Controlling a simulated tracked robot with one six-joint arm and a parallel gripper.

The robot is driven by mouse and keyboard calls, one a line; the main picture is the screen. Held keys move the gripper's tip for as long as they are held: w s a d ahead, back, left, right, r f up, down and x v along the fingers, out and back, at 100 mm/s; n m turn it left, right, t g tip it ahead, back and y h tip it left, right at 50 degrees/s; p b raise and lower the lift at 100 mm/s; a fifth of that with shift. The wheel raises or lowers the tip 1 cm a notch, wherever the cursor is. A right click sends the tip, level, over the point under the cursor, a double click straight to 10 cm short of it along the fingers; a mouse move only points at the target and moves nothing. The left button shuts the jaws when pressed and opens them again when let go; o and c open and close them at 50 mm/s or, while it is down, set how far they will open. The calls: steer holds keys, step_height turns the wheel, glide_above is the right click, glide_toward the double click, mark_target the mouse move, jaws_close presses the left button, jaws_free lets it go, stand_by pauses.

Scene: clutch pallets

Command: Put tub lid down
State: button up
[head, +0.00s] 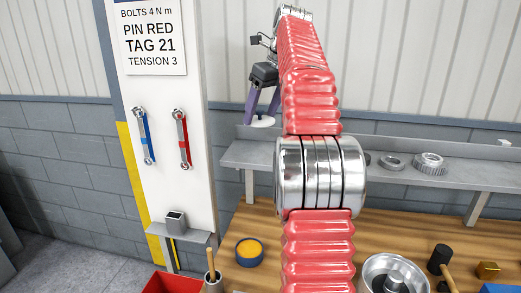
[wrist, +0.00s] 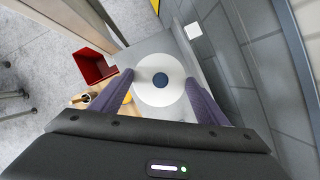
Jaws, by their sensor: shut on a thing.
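My gripper (wrist: 160,83) is shut on the tub lid (wrist: 152,92), a white disc with a dark blue centre, held between its two purple fingers. In the head view the gripper (head: 263,108) points down at the back left, with the lid (head: 262,121) below the fingertips, by the grey shelf (head: 262,155). In the wrist view the lid lies over a grey surface; I cannot tell whether it touches it. A blue tub with orange contents (head: 250,252) stands open on the wooden bench, forward of the shelf.
A red bin (head: 172,284) and a cup with a wooden handle (head: 213,282) are at the front left. Metal gears (head: 430,163) sit on the shelf's right. A metal bowl (head: 372,282) and a mallet (head: 440,262) are on the bench. A white post with wrenches (head: 165,95) stands left.

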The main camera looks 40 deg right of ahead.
mark_target(269, 122)
steer(key=shift+f, duration=3.05)
steer(key=shift+f, duration=1.9)
steer(key=o, duration=1.1)
steer(key=v, duration=1.1)
steer(key=shift+s+r, duration=0.1)
steer(key=shift+r, duration=0.45)
